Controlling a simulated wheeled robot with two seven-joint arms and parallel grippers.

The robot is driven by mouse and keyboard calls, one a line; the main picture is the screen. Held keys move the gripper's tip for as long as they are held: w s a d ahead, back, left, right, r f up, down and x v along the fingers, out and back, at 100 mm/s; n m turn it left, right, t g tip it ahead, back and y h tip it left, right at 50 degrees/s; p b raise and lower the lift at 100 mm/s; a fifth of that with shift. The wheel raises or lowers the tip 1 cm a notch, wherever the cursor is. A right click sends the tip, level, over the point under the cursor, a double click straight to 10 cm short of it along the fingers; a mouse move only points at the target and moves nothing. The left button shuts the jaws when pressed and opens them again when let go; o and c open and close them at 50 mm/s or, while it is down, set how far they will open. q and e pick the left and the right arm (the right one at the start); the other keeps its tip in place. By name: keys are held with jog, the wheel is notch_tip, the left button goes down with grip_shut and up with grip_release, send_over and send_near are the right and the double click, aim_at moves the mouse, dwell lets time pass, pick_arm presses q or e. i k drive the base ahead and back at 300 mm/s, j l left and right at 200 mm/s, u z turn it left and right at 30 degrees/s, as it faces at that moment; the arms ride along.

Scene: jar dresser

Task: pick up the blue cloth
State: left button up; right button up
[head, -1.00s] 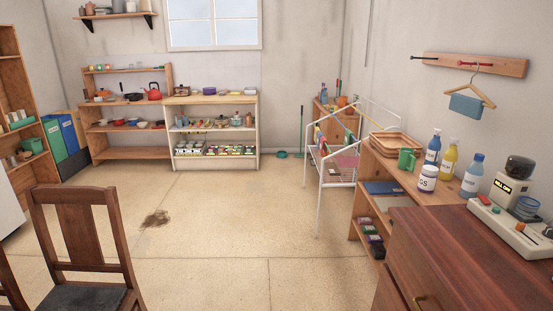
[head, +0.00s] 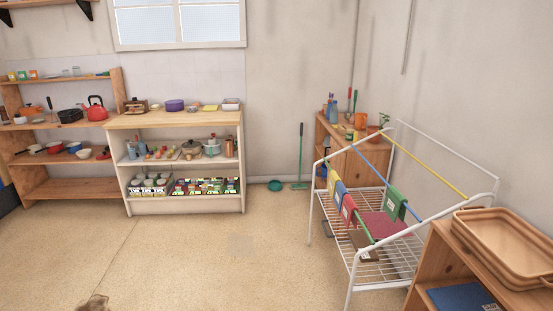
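A small blue cloth (head: 340,194) hangs over a bar of the white metal drying rack (head: 403,236), right of the middle of the head view. It hangs between a yellow cloth (head: 333,179) and a red cloth (head: 349,209), close to both. A green cloth (head: 394,204) hangs on another bar of the rack. Neither of my grippers shows in the head view.
A wooden shelf with stacked trays (head: 510,240) stands right of the rack. A wooden cabinet (head: 350,150) with bottles and tools stands behind it. Shelves (head: 180,122) line the back wall.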

aim_at(340, 190)
jog(key=i+l+u, duration=0.1)
jog(key=i+u, duration=0.15)
jog(key=i, duration=1.45)
jog(key=i+z, duration=0.7)
jog(key=i+j+z, duration=0.2)
jog(key=i+z, duration=0.15)
jog(key=i, duration=0.1)
